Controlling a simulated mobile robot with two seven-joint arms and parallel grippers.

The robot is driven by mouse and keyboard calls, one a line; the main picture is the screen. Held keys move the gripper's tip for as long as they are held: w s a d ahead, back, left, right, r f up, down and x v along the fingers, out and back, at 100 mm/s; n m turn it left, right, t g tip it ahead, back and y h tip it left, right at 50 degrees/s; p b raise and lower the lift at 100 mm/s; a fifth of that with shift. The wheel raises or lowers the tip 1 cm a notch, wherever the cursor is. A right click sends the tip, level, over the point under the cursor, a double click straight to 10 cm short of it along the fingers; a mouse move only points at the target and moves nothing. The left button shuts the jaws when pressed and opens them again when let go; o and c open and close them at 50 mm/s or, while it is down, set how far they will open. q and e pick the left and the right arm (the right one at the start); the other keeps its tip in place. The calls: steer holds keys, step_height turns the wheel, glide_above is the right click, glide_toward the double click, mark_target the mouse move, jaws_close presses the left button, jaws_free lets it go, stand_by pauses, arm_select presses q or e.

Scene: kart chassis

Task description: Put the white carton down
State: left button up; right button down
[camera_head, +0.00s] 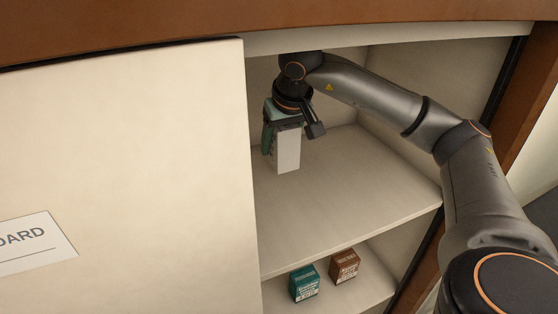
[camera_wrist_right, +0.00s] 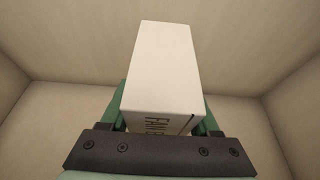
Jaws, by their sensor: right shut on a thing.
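The white carton (camera_head: 287,150) is upright in my right gripper (camera_head: 283,121), inside the open cupboard over the upper shelf (camera_head: 345,185). The green fingers of my right gripper close on it from both sides. In the right wrist view the carton (camera_wrist_right: 160,65) fills the middle, with lettering on its near face, between the green fingers (camera_wrist_right: 161,118). I cannot tell whether the carton's bottom touches the shelf. My left gripper does not show.
A sliding door panel (camera_head: 120,150) with a sign (camera_head: 30,243) covers the cupboard's left side, close to my right gripper. A green box (camera_head: 304,284) and a brown box (camera_head: 344,266) stand on the lower shelf. The upper shelf is bare at front and right.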

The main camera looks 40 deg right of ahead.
mark_target(284, 155)
step_height(284, 155, down, 5)
steer(key=shift+r, duration=0.2)
steer(key=shift+w+f, duration=0.15)
steer(key=shift+f, duration=0.3)
steer(key=shift+f+b, duration=0.2)
steer(key=shift+b, duration=0.15)
steer(key=shift+c, duration=0.6)
jaws_free()
steer(key=shift+r, duration=0.55)
steer(key=p+v, duration=0.1)
steer(key=v, duration=0.5)
steer(key=shift+s+r, duration=0.3)
steer(key=shift+s, duration=0.05)
